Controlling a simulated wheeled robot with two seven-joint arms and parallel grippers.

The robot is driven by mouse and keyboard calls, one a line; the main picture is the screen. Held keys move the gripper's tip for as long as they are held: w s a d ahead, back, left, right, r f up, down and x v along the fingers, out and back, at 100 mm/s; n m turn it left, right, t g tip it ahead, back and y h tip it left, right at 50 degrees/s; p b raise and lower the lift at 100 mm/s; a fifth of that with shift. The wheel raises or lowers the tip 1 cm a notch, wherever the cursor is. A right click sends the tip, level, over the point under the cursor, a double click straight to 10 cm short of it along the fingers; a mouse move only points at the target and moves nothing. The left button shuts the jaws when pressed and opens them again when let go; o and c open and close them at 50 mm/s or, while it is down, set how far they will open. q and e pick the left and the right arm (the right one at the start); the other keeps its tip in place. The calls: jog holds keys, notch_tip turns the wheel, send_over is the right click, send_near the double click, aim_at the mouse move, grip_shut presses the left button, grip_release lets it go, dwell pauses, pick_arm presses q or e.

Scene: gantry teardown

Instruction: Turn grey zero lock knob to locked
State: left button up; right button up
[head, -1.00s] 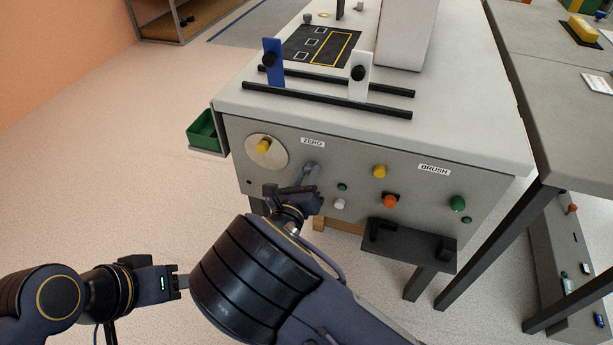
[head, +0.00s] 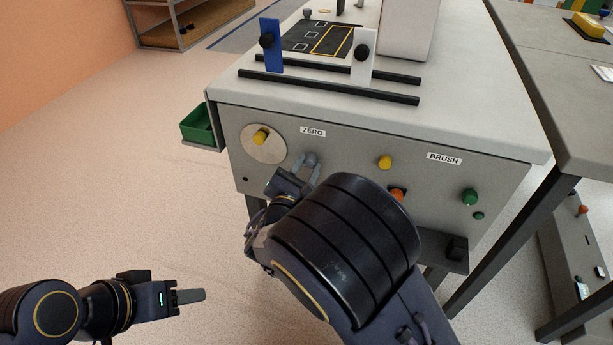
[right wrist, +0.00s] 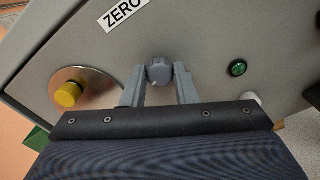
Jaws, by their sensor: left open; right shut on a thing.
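The grey zero lock knob (right wrist: 159,72) is on the panel below the ZERO label (right wrist: 124,12). In the right wrist view it sits between the two fingers of my right gripper (right wrist: 160,82), which is shut on it. In the head view the knob (head: 311,161) shows at the fingertips of my right gripper (head: 307,168), partly covered by them. A small pale mark shows on the knob's face, but I cannot tell its setting. My left gripper (head: 190,296) is open and empty, low at the left, away from the panel.
A yellow knob on a round plate (head: 263,143) is left of the grey knob. Another yellow knob (head: 384,162), an orange knob (head: 397,194) and a green knob (head: 469,197) are to the right. A green bin (head: 197,124) hangs at the left side. Floor at left is clear.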

jog(key=shift+f+m+b, duration=0.2)
jog(key=shift+m+b, duration=1.5)
jog(key=shift+m, duration=0.1)
jog(key=o, duration=1)
jog(key=shift+r, duration=0.1)
jog(key=shift+s, duration=0.1)
jog(key=p+v, duration=0.2)
jog(key=v, duration=0.5)
jog(key=shift+s+a, duration=0.15)
jog(key=shift+s, duration=0.15)
